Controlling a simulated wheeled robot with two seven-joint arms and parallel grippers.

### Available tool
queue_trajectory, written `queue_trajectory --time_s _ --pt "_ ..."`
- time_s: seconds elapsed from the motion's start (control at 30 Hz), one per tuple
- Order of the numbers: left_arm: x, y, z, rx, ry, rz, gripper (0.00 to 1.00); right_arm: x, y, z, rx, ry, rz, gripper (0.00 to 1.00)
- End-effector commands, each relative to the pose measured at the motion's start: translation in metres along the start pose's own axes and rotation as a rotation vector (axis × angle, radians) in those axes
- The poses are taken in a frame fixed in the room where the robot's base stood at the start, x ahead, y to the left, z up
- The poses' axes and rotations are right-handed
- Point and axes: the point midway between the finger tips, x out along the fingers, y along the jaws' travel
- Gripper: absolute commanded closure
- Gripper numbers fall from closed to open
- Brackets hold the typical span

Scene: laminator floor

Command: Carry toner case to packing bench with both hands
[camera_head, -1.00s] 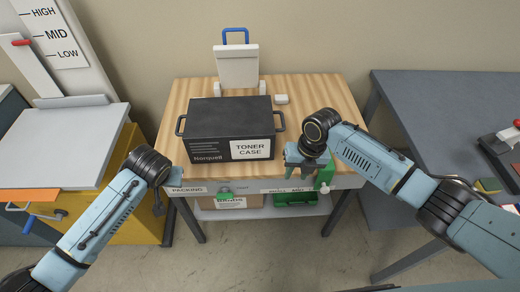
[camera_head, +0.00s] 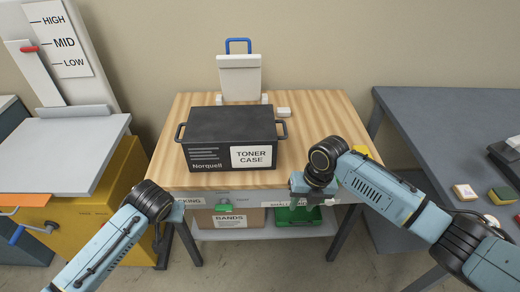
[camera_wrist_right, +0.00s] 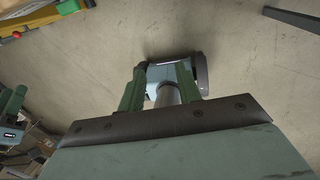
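The toner case (camera_head: 220,125) is a black box with side handles and a white "TONER CASE" label. It sits upright on the wooden top of the bench (camera_head: 310,125), whose front label partly reads "PACKING". My right gripper (camera_head: 306,190) is at the bench's front edge, right of the case and apart from it. In the right wrist view its two green fingers (camera_wrist_right: 160,75) are spread with nothing held between them. My left gripper (camera_head: 174,212) is below the bench's front left corner, apart from the case; its fingers are too unclear to judge.
A grey table (camera_head: 430,120) stands right, a grey-topped yellow cabinet (camera_head: 60,155) left. A "BANDS" box (camera_head: 228,218) and green bin (camera_head: 297,215) fill the lower shelf.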

Motion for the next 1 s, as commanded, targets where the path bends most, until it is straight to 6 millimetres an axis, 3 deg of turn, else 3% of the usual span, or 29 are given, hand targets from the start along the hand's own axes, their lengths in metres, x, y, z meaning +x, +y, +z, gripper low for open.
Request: queue_trajectory --time_s 0.2,0.43,0.6,1.0 --pt "0.0 0.0 0.0 0.0 0.0 0.0 0.66 -0.051 0.0 0.001 -0.002 -0.004 -0.001 0.66" --pt "0.0 0.0 0.0 0.0 0.0 0.0 0.66 -0.088 0.0 0.001 0.001 -0.003 -0.001 0.66" --pt "0.0 0.0 0.0 0.0 0.0 0.0 0.66 -0.098 0.001 0.0 0.001 0.001 -0.001 0.66" --pt "0.0 0.0 0.0 0.0 0.0 0.0 0.66 -0.099 0.001 0.0 0.001 0.001 -0.001 0.66"
